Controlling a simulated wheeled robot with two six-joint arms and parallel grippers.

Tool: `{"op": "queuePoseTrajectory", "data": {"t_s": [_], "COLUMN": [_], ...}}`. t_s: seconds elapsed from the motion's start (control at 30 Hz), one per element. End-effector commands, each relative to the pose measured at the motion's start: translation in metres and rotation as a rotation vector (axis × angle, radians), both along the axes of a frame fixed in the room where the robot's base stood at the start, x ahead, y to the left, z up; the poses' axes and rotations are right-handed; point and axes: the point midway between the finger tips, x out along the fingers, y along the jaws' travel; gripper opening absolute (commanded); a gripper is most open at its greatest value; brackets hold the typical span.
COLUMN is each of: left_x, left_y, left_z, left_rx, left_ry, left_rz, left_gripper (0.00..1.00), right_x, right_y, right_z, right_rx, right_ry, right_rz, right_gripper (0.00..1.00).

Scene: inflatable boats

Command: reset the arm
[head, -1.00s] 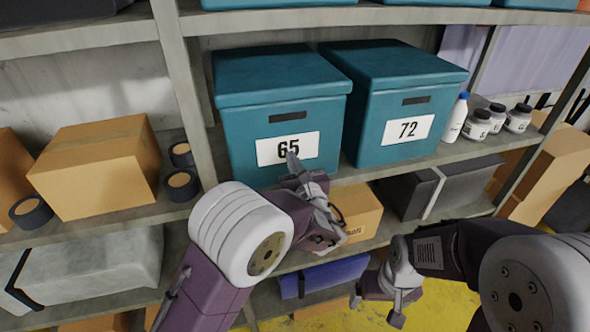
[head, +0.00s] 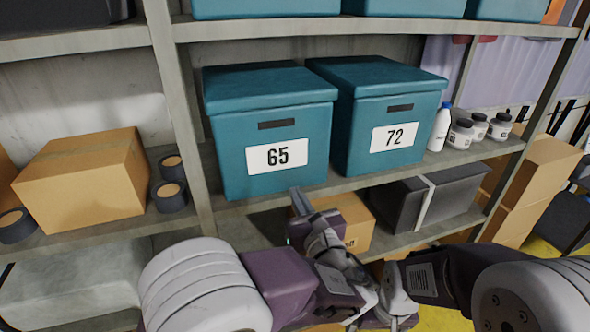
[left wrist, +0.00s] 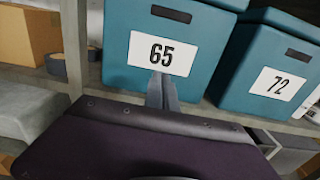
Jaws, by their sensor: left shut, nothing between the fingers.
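My left gripper (head: 300,202) is shut and empty, in front of the shelf just below the teal box numbered 65 (head: 270,130). In the left wrist view its closed fingers (left wrist: 162,90) overlap the lower edge of that box's label; I cannot tell whether they touch the box. My right gripper (head: 392,315) is low at the bottom of the head view, close beside my left arm; its fingers are too unclear to read.
A teal box numbered 72 (head: 390,115) stands right of box 65. A white bottle (head: 439,128) and several jars stand farther right. Cardboard boxes (head: 85,175) and tape rolls are on the left. A dark case (head: 430,198) lies on the lower shelf.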

Motion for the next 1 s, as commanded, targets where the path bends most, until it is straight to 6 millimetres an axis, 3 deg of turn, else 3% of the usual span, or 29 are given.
{"op": "queuePoseTrajectory", "data": {"t_s": [0.07, 0.13, 0.17, 0.27, 0.3, 0.4, 0.5, 0.57, 0.67, 0.7, 0.77, 0.9, 1.0], "left_x": [0.003, 0.014, 0.019, 0.026, 0.019, -0.014, -0.066, -0.104, -0.17, -0.193, -0.212, -0.212, -0.196], "left_y": [0.007, 0.033, 0.052, 0.137, 0.173, 0.251, 0.305, 0.323, 0.319, 0.305, 0.274, 0.209, 0.188], "left_z": [-0.002, -0.005, -0.005, -0.012, -0.024, -0.067, -0.124, -0.162, -0.228, -0.253, -0.28, -0.303, -0.307], "left_rx": [0.0, -0.009, -0.018, -0.047, -0.074, -0.202, -0.415, -0.589, -0.971, -1.16, -1.435, -1.904, -2.107], "left_ry": [0.0, -0.006, -0.013, -0.011, 0.017, 0.114, 0.204, 0.239, 0.243, 0.211, 0.13, -0.1, -0.268], "left_rz": [0.017, 0.078, 0.119, 0.31, 0.403, 0.633, 0.871, 1.026, 1.313, 1.44, 1.608, 1.864, 1.953], "left_gripper": [0.0, 0.0, 0.0, 0.0, 0.0, 0.0, 0.0, 0.0, 0.0, 0.0, 0.0, 0.0, 0.0], "right_x": [0.0, 0.0, 0.0, 0.0, 0.0, 0.0, 0.0, 0.0, 0.0, 0.0, 0.0, 0.0, 0.0], "right_y": [0.0, 0.0, 0.0, 0.0, 0.0, 0.0, 0.0, 0.0, 0.0, 0.0, 0.0, 0.0, 0.0], "right_z": [-0.002, -0.009, -0.013, -0.027, -0.031, -0.041, -0.051, -0.056, -0.066, -0.069, -0.071, -0.068, -0.068], "right_rx": [0.0, 0.0, 0.0, 0.0, 0.0, 0.0, 0.0, 0.0, 0.0, 0.0, 0.0, 0.0, 0.0], "right_ry": [0.0, 0.0, 0.0, 0.0, 0.0, 0.0, 0.0, 0.0, 0.0, 0.0, 0.0, 0.0, 0.0], "right_rz": [0.0, 0.0, 0.0, 0.0, 0.0, 0.0, 0.0, 0.0, 0.0, 0.0, 0.0, 0.0, 0.0], "right_gripper": [0.9, 0.9, 0.9, 0.9, 0.9, 0.9, 0.9, 0.9, 0.9, 0.9, 0.9, 0.9, 0.9]}}
